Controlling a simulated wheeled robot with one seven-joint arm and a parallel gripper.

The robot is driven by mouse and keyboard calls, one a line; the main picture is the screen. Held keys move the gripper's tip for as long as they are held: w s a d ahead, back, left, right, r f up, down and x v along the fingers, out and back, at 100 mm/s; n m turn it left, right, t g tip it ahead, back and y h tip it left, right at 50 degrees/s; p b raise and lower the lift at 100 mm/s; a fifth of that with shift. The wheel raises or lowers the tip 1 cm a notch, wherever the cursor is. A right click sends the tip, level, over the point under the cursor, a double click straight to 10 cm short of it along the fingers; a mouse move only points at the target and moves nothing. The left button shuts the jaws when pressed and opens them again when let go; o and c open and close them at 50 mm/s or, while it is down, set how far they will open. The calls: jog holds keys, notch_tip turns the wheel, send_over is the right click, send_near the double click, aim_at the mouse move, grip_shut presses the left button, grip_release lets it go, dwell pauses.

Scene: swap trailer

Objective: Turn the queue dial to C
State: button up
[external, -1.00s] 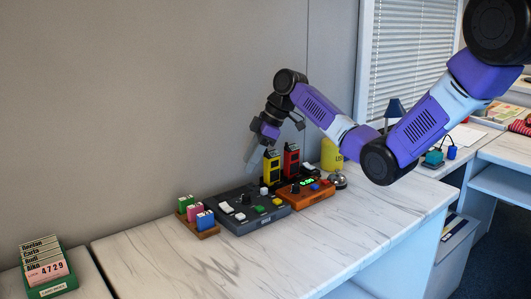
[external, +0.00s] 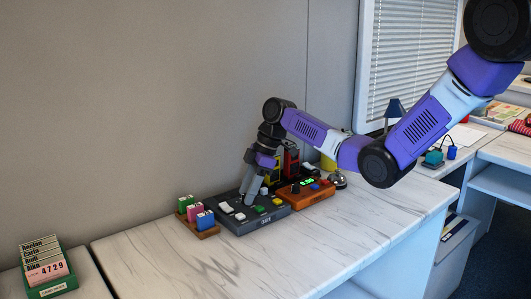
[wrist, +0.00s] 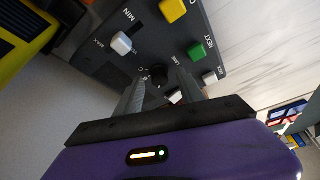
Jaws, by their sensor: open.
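A dark grey control panel (external: 262,222) lies on the white marbled desk. In the wrist view its black round dial (wrist: 158,74) sits between the fingertips of my gripper (wrist: 161,79), with a letter C printed close by. The fingers are open, one on each side of the dial; I cannot tell whether either touches it. The dial's pointer setting is too dark to read. In the external view my gripper (external: 246,196) points down over the panel's middle, and its fingers largely hide the dial.
A white slider knob (wrist: 121,43), a green button (wrist: 197,50) and a yellow button (wrist: 173,9) stand near the dial. A white rocker (external: 225,207) is left of my fingers. An orange box (external: 308,195), block rack (external: 205,232) and yellow device (external: 272,170) flank the panel.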

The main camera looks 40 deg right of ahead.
grip_shut()
